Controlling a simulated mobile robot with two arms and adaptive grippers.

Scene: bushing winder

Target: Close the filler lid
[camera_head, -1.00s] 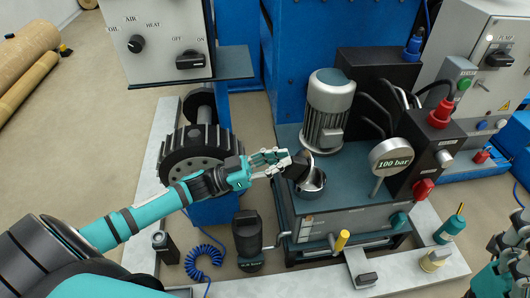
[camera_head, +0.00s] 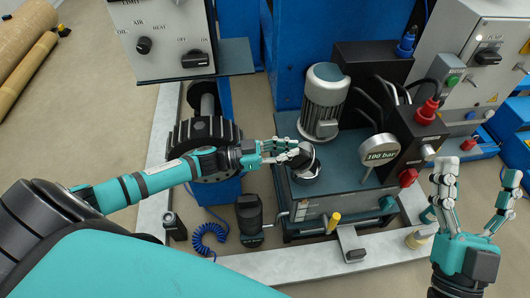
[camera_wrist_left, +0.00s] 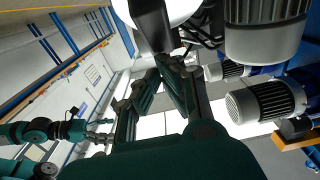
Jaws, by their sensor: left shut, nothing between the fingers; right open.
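The dark filler lid (camera_head: 302,157) is at the metal filler neck (camera_head: 308,175) on top of the tank (camera_head: 345,170), in front of the grey motor. The lid lies low over the neck; I cannot tell whether it is fully seated. My left gripper (camera_head: 292,150) is shut and empty, its fingers at the lid's left and upper side, seemingly touching it. My right gripper (camera_head: 474,190) is open and empty, fingers up, at the right front, well away from the lid. In the left wrist view, dark gripper parts (camera_wrist_left: 172,75) fill the middle and the lid cannot be made out clearly.
The grey motor (camera_head: 324,102) stands just behind the filler. The 100 bar gauge (camera_head: 380,149) and a black block with red knobs (camera_head: 415,135) stand to the right. A black toothed wheel (camera_head: 205,132) is behind my left arm. A yellow-handled part (camera_head: 334,221) is in front.

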